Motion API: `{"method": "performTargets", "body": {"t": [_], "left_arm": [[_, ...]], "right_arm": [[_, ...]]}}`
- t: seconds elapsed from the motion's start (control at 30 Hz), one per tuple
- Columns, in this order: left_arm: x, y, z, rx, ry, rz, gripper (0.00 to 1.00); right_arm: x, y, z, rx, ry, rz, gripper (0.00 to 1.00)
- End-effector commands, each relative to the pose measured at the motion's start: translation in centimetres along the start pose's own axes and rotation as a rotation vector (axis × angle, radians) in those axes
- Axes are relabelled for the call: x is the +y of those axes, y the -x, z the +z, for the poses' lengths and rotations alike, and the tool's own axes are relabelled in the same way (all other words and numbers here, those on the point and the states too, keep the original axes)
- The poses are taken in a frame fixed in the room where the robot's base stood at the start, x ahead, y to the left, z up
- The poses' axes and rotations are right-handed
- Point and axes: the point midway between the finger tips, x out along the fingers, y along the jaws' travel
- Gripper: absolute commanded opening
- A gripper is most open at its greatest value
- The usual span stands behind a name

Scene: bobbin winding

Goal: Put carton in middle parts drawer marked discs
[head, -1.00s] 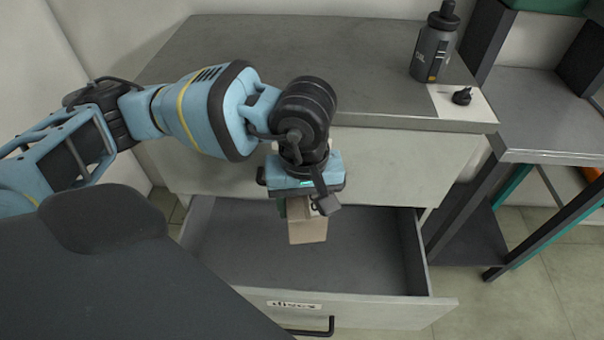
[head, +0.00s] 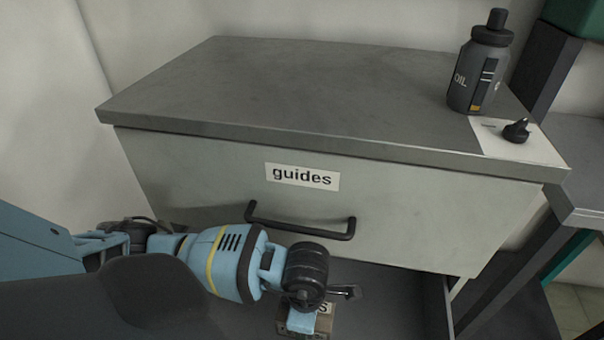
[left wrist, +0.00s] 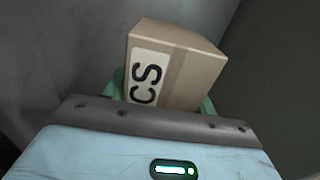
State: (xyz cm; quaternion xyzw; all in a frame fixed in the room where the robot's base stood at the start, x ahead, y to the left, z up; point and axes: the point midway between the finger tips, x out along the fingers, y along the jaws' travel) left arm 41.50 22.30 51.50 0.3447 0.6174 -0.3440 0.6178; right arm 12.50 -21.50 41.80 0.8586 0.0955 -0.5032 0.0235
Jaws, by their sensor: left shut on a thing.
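The carton (left wrist: 188,75) is a small tan box with a white label, of which the letters "CS" show in the left wrist view. My left gripper (left wrist: 160,98) is shut on it with green fingers at its sides. In the head view the carton (head: 325,322) is partly hidden below my left wrist, at the bottom edge. It is inside the open middle drawer (head: 385,290), below the level of the top drawer; whether it touches the drawer floor I cannot tell. The drawer's front is out of the head view. My right gripper is not in view.
The shut top drawer (head: 200,175) is marked "guides" and has a black handle (head: 300,222) just above my left arm. On the cabinet top (head: 310,95) stand a dark oil bottle (head: 480,70) and a small black part (head: 516,131) on white paper.

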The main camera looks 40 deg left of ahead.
Motion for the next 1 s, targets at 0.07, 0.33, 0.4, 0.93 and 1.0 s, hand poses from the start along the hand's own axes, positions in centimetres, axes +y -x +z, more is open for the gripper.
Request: {"method": "performTargets", "body": {"t": [0.07, 0.33, 0.4, 0.93, 1.0], "left_arm": [[0.0, -0.1, 0.0, 0.0, 0.0, 0.0, 0.3], [-0.1, -3.7, 0.0, 0.003, -0.002, -0.005, 0.3], [-0.1, -4.7, 0.0, 0.002, -0.002, -0.004, 0.3], [-0.1, -9.2, 0.0, 0.002, -0.003, -0.004, 0.3], [-0.1, -9.9, 0.0, 0.002, -0.003, -0.003, 0.3]], "right_arm": [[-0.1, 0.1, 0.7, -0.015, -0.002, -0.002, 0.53], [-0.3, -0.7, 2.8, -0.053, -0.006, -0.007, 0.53], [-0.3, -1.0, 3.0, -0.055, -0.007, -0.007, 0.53], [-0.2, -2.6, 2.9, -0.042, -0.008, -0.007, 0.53], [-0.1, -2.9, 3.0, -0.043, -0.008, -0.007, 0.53]]}}
